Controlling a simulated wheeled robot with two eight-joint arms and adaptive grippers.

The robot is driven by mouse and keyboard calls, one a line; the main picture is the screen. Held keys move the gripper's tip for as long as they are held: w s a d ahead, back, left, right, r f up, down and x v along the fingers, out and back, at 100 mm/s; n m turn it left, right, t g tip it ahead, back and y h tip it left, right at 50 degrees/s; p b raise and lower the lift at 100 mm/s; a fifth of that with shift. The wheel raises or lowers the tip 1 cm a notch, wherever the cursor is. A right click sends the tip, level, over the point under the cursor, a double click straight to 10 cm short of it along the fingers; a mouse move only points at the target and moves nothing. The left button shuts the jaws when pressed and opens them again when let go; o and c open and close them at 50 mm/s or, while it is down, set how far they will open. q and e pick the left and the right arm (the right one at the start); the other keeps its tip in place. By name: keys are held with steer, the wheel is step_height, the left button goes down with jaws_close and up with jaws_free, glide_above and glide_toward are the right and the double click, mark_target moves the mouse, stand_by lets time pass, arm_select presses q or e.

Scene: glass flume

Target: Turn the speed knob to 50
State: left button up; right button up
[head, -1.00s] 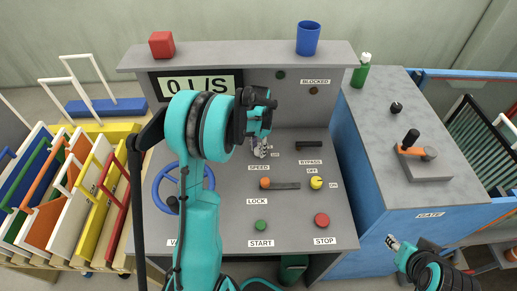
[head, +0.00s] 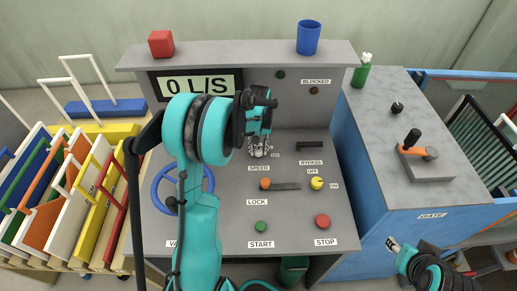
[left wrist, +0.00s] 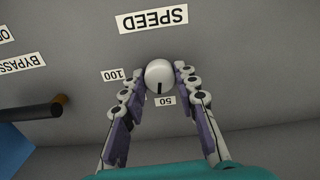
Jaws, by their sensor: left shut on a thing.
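The speed knob (left wrist: 159,74) is a pale round knob with a black pointer line, seen in the left wrist view. My left gripper (left wrist: 160,78) is shut on it, one finger on each side. The pointer line faces the 50 label (left wrist: 165,101), which appears just below the knob; the 100 label (left wrist: 113,75) is to its left. In the head view my left gripper (head: 259,150) is over the panel behind the SPEED label (head: 259,168), and the knob is hidden there. My right gripper (head: 391,242) is far right, away from the panel; its jaw state is unclear.
The display (head: 200,85) reads 0 L/S. A bypass handle (head: 309,146), a lock lever (head: 284,186), a yellow on/off knob (head: 317,183), a green start button (head: 261,226) and a red stop button (head: 322,221) are on the panel. A blue handwheel (head: 205,175) is left, partly behind my arm.

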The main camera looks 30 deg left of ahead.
mark_target(258, 150)
arm_select(q)
steer(key=shift+n, duration=1.1)
steer(key=o, duration=1.2)
steer(key=shift+c, duration=0.2)
step_height(258, 150, up, 12)
